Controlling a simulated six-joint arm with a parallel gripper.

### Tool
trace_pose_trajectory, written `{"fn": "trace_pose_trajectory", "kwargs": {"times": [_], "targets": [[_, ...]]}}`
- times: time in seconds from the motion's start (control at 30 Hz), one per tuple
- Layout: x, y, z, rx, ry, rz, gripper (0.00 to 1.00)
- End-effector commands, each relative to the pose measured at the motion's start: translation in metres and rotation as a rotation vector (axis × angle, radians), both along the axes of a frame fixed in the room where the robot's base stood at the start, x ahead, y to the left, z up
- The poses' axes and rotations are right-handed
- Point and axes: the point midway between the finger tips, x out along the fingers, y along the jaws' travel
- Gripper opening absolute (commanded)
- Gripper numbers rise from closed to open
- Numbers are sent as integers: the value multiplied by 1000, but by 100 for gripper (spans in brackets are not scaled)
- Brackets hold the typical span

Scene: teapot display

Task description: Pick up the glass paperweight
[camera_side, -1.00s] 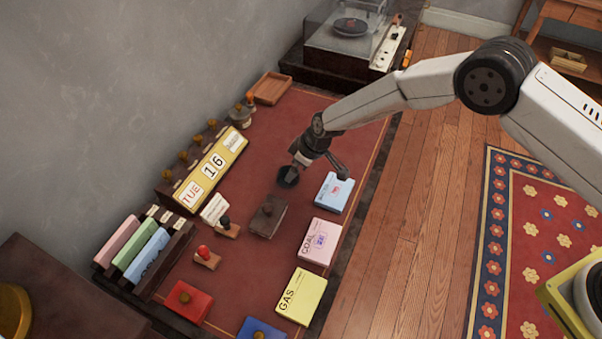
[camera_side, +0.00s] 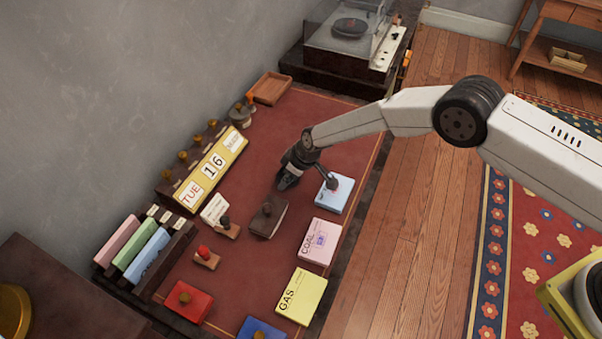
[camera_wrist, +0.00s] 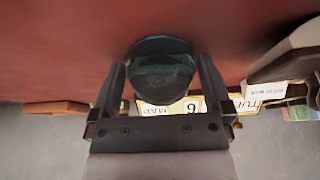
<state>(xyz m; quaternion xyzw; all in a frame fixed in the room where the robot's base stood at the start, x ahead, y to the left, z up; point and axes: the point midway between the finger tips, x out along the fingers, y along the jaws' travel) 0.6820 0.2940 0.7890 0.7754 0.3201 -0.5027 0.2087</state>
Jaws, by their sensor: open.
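The glass paperweight is a dark teal, rounded piece; in the wrist view the paperweight (camera_wrist: 163,80) sits on the red desk mat between my two fingers. My gripper (camera_wrist: 160,68) is open, with one finger on each side of it. I cannot tell whether either finger touches the glass. In the side view my gripper (camera_side: 287,182) is low over the mat, left of the light blue box, and hides most or all of the paperweight.
A light blue box (camera_side: 340,190) lies right of my gripper, partly behind my wrist. A dark brown block (camera_side: 268,217) is nearer the camera. The yellow calendar (camera_side: 212,168) stands to the left. The red mat (camera_side: 320,125) is clear beyond my gripper.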

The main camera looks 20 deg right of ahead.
Motion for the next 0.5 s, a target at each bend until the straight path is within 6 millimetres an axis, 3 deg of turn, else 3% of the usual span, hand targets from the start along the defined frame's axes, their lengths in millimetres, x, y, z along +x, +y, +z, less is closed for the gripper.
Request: {"fn": "trace_pose_trajectory", "kwargs": {"times": [0.47, 0.5], "targets": [[0, 0, 0, 1, -1, 0, 100], [0, 0, 0, 1, -1, 0, 87]]}}
